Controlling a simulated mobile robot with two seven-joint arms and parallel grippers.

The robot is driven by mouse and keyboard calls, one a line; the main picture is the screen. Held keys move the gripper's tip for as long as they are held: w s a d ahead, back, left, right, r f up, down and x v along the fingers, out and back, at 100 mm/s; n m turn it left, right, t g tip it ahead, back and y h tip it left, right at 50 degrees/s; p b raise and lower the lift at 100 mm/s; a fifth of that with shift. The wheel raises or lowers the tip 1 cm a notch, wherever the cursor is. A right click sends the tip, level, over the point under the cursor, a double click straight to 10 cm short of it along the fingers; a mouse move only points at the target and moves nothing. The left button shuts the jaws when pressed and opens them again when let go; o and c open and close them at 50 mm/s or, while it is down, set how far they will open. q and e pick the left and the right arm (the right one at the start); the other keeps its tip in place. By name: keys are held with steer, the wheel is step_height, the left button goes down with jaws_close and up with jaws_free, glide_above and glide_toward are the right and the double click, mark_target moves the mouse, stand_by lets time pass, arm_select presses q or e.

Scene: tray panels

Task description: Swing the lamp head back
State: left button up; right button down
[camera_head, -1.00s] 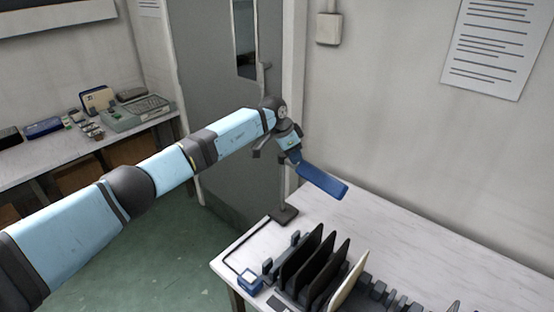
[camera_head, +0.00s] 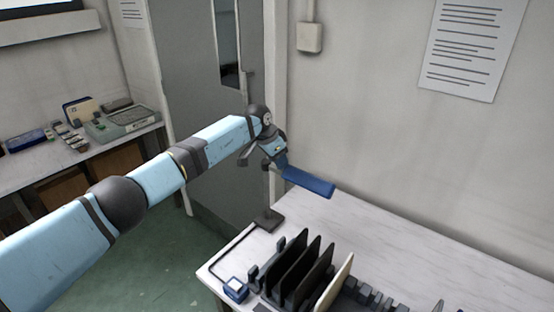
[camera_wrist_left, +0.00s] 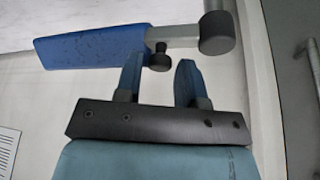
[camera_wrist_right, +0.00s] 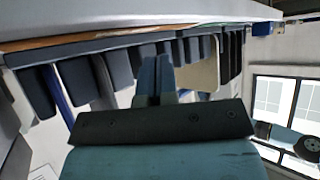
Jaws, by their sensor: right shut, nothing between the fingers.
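The desk lamp has a blue head (camera_head: 308,182), a thin post and a dark square base (camera_head: 268,219) at the table's far left corner. The head points right over the table. My left gripper (camera_head: 277,163) is at the head's left end. In the left wrist view the blue head (camera_wrist_left: 95,45) lies beyond my left gripper (camera_wrist_left: 158,73), joined to a grey arm (camera_wrist_left: 183,36). A small dark knob (camera_wrist_left: 160,58) shows between the open fingertips; I cannot tell if they touch it. My right gripper (camera_wrist_right: 155,75) is shut and empty.
A rack with dark upright panels (camera_head: 300,265) and one pale panel (camera_head: 335,285) stands on the white table (camera_head: 390,240). A small blue-and-white box (camera_head: 236,288) sits at its front left. The table behind the rack is clear; the wall is close behind.

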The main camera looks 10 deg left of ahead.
arm_select(q)
steer(key=shift+o, duration=0.8)
arm_select(e)
steer(key=shift+f+b, duration=0.9)
arm_select(q)
steer(key=v, duration=1.3)
steer(key=shift+r, duration=0.35)
steer(key=shift+a, duration=0.1)
